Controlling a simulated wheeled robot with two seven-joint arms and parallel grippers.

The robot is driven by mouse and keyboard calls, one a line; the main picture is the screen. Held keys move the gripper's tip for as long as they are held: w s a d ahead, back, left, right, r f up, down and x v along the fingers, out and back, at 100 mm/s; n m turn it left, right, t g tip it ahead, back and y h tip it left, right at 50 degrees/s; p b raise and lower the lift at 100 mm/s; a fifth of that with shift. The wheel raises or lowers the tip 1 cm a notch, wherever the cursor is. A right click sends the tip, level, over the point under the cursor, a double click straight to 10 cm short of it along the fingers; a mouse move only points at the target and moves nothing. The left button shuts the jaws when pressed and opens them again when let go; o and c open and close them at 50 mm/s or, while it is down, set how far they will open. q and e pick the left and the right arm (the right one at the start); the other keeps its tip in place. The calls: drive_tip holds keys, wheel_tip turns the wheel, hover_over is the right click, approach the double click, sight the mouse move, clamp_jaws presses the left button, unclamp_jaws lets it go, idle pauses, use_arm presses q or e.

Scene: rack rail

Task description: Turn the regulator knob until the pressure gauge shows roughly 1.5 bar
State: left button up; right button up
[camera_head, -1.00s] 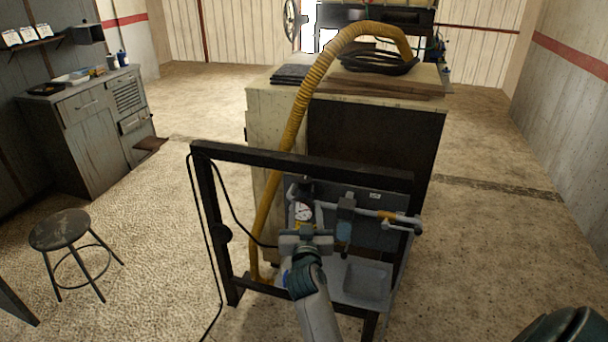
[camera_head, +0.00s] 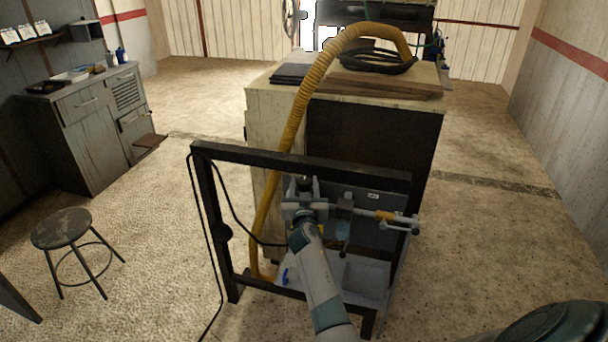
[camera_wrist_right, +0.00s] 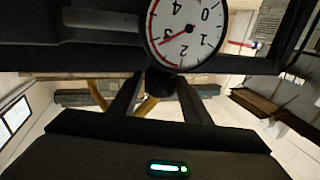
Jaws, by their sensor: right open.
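The pressure gauge (camera_wrist_right: 182,30) has a white dial with a red arc and shows upside down at the top of the right wrist view. Its red needle points close to the 3. A dark round knob (camera_wrist_right: 163,82) is just below the gauge in that view, between the fingers of my right gripper (camera_wrist_right: 163,98). The fingers are open, with a gap on each side of the knob; I cannot tell their depth along it. In the head view my right gripper (camera_head: 305,210) is at the regulator and covers the gauge. My left gripper is out of view.
A black frame (camera_head: 300,158) surrounds the panel. A pipe with a yellow-handled valve (camera_head: 385,215) runs right of my gripper. A grey tray (camera_head: 365,275) lies below. A yellow hose (camera_head: 290,130) passes behind, and a stool (camera_head: 62,228) stands left.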

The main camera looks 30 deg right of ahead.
sight(304, 178)
drive_tip(key=shift+x, duration=2.25)
drive_tip(key=c, duration=0.8)
